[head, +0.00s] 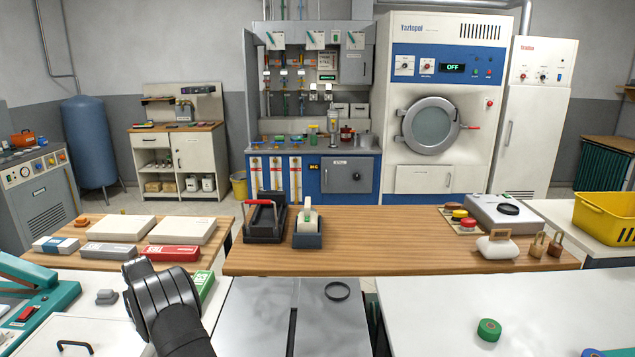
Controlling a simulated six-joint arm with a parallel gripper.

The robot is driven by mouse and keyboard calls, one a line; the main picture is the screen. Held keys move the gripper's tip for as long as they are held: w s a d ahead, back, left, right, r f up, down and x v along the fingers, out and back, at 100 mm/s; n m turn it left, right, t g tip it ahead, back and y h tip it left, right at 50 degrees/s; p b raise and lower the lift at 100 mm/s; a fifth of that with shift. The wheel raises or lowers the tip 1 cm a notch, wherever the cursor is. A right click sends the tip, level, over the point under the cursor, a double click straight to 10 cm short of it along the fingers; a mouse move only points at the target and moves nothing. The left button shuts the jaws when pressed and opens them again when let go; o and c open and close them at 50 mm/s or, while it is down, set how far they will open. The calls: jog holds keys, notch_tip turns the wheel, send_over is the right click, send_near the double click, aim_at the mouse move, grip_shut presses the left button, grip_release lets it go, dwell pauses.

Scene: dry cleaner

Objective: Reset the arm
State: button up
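My arm, dark grey and black, rises from the bottom edge at the lower left of the head view. Its end, with my gripper (143,272), is in front of the near edge of the left wooden table. The fingers are not clearly seen, so I cannot tell whether they are open or shut. I see nothing clearly held. A red box (168,253) and a green-and-white box (203,285) appear close to it in the picture.
A black ring (337,291) lies on the grey metal surface.

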jog(key=shift+w+r, duration=0.1)
jog(key=shift+r, duration=1.4)
jog(key=shift+f, duration=0.1)
